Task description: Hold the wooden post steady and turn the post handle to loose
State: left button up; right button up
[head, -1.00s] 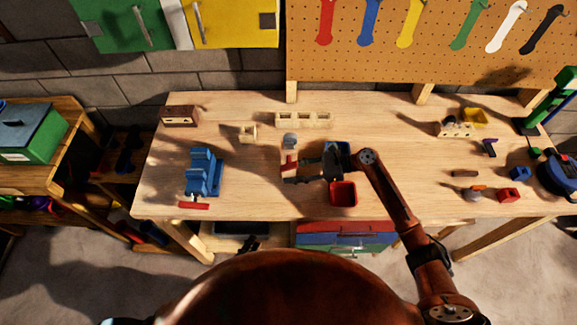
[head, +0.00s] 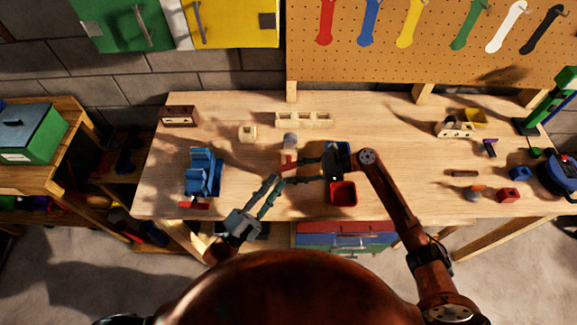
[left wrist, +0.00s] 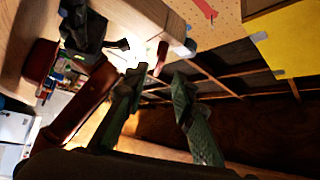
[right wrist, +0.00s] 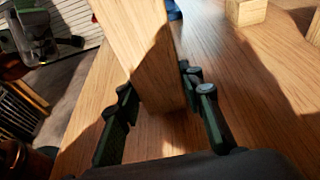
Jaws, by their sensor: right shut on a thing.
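The wooden post (head: 291,150) stands upright on the workbench, with a grey cap on top and a red handle (head: 289,160) on its near side. My right gripper (head: 306,168) is shut on the post from the right; in the right wrist view the post (right wrist: 143,50) fills the space between its fingers. My left gripper (head: 279,182) is in front of the post, just below the handle. It is open and empty. In the left wrist view its fingertips are apart, with the red handle (left wrist: 161,57) ahead of them; contact does not show.
A blue vise (head: 203,172) stands left of the post. A red bin (head: 343,197) and a blue bin (head: 337,147) sit right, near my right gripper. Wooden blocks (head: 304,119) lie behind. The bench between vise and post is mostly clear.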

aim_at(288, 166)
pick_arm(q)
jog(key=x, duration=0.7)
jog(key=shift+c, duration=0.3)
grip_shut()
